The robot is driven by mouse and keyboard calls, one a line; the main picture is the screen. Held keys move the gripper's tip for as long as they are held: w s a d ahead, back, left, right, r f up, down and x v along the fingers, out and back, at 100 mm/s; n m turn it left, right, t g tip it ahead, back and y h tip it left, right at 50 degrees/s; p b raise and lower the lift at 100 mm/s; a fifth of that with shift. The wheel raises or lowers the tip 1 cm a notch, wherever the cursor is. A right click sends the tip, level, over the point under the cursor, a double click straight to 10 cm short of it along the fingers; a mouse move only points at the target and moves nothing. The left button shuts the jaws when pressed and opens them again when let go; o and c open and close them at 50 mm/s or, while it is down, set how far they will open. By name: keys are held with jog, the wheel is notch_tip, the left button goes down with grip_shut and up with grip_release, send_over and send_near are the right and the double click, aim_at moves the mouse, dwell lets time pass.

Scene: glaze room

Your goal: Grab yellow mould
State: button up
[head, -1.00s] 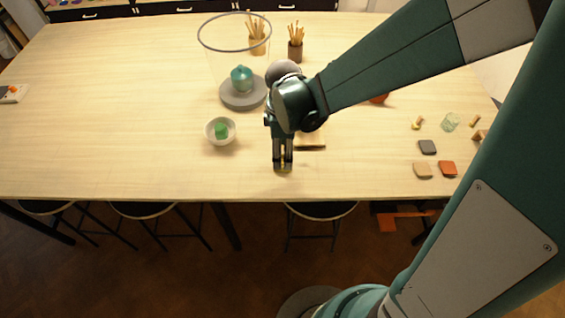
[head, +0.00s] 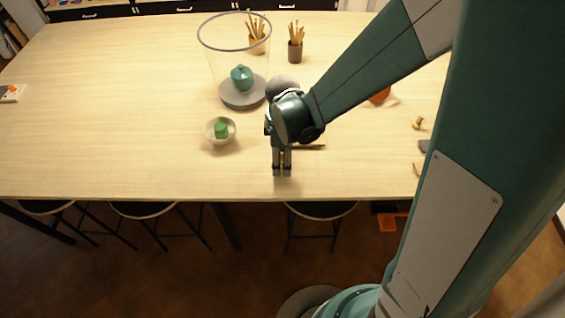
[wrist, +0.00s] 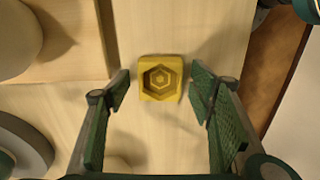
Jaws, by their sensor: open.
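The yellow mould (wrist: 161,78) is a small square block with a hexagonal stepped hollow, lying on the pale wooden table. In the wrist view it sits between my two open fingers, with a gap on each side. In the head view my gripper (head: 282,172) points down near the table's front edge and hides most or all of the mould. The gripper is open and holds nothing.
Behind is a clear cylinder (head: 212,62) around a teal lidded pot (head: 241,77) on a grey disc. A wooden board (wrist: 68,40) lies close by.

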aim_at(282, 162)
jog(key=shift+c, duration=0.5)
jog(key=c, duration=0.9)
jog(key=shift+r, duration=0.2)
jog(key=shift+r+p, duration=0.35)
jog(key=shift+r, duration=4.5)
